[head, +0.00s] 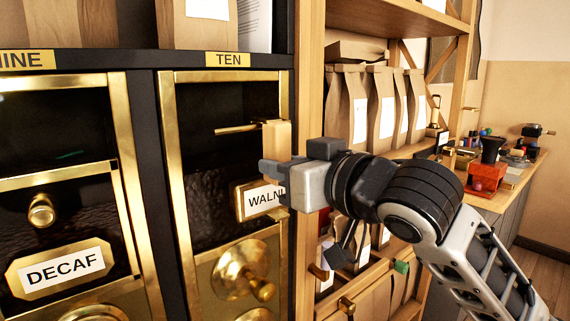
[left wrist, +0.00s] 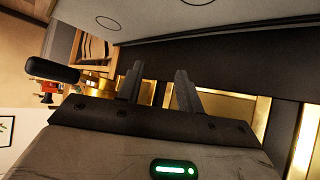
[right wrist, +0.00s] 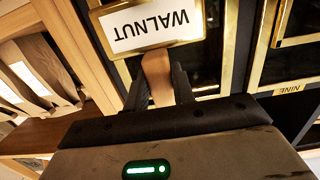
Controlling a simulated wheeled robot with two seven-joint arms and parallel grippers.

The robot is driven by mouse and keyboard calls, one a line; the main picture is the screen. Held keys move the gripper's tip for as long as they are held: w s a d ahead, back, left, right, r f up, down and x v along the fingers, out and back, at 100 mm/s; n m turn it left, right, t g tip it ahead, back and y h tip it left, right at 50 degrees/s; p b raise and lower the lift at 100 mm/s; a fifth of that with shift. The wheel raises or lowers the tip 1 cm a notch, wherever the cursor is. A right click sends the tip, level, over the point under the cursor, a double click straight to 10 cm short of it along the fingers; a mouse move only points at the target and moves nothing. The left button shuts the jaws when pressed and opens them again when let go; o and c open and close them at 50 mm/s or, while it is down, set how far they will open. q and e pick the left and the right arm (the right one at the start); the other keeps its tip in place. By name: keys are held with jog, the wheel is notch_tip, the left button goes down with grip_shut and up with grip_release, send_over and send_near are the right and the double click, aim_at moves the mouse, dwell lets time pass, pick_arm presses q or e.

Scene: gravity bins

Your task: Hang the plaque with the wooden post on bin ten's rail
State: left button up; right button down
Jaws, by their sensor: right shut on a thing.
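The plaque (head: 240,203), brass-framed with a white label reading WALNUT, is in front of bin ten's dark window, and it shows upside down in the right wrist view (right wrist: 160,25). Its pale wooden post (head: 277,143) stands upright at the plaque's right side. My right gripper (head: 277,178) is shut on the post (right wrist: 157,78). Bin ten's brass rail (head: 238,129) runs across the upper window toward the post's top; I cannot tell whether they touch. My left gripper (left wrist: 160,85) is open and empty in its wrist view and is outside the head view.
Bin ten's brass knob (head: 243,270) is below the plaque. Bin nine, with a DECAF plate (head: 58,271), is at left. A wooden shelf post (head: 309,70) and paper bags (head: 350,105) stand at right, behind my right arm.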

jog(key=c, duration=1.1)
grip_release()
jog(key=shift+f, duration=0.1)
pick_arm(q)
jog(key=shift+w+d+f+t+h+b, duration=0.2)
jog(key=shift+f+b, duration=0.3)
jog(key=shift+b, duration=0.85)
jog(key=shift+w+d+f+t+b, duration=0.1)
jog(key=shift+d+f+b, duration=0.3)
jog(key=shift+b, duration=0.9)
jog(key=shift+w+d+f+t+h+b, duration=0.1)
jog(key=shift+f+b, duration=0.55)
jog(key=shift+b, duration=0.7)
pick_arm(e)
jog(key=shift+v, duration=8)
